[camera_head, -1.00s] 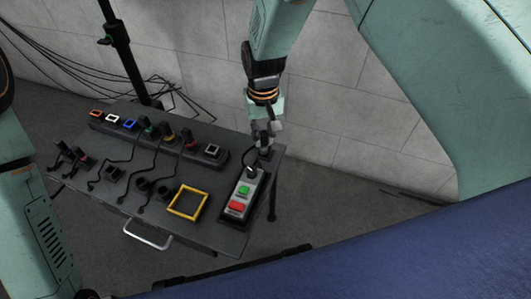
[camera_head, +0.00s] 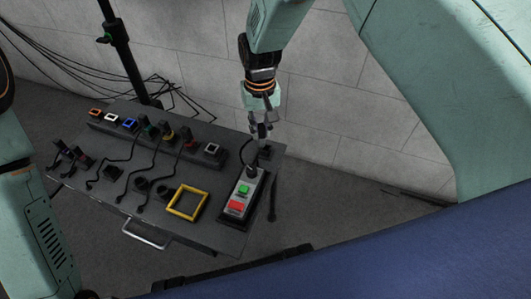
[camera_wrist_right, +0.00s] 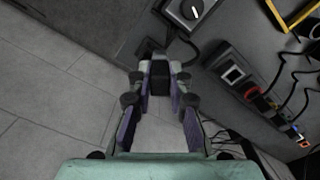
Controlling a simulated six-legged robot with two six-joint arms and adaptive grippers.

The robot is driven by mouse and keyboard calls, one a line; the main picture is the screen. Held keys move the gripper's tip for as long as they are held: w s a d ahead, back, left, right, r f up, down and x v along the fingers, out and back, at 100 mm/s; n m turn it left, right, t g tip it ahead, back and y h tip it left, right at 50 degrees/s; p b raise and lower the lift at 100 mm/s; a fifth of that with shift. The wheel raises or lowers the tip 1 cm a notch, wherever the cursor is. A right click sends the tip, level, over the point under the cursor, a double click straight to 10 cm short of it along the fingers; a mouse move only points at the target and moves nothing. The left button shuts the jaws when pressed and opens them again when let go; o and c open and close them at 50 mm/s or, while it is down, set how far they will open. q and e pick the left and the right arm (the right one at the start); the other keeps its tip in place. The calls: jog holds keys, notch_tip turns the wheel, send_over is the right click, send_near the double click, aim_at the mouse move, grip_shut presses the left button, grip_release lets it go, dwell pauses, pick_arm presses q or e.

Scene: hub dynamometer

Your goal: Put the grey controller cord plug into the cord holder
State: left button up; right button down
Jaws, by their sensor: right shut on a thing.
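The grey controller (camera_head: 240,196), with a green and a red button, lies at the table's right side. A black cord (camera_head: 243,153) loops up from its top end. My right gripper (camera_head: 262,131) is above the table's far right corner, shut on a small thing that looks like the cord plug. In the right wrist view, dark and grey parts of it (camera_wrist_right: 160,76) show between the fingertips; its far end is hard to make out. A small black block (camera_head: 265,153), possibly the cord holder, sits on the corner just below the gripper. My left gripper is out of view.
Several black plugs with cords stand there. A yellow square frame (camera_head: 187,202) lies in front. A black pole (camera_head: 118,45) rises behind the table.

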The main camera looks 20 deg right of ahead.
jog(key=shift+w+d+b, duration=0.45)
jog(key=shift+w+d, duration=0.55)
jog(key=shift+w, duration=0.3)
notch_tip(320, 180, down, 4)
jog(key=shift+r+b, duration=0.1)
jog(key=shift+b, duration=0.6)
jog(key=m, duration=0.2)
jog(key=shift+m+p, duration=0.3)
jog(key=shift+p, duration=0.05)
jog(key=m, duration=0.4)
jog(key=shift+m, duration=0.3)
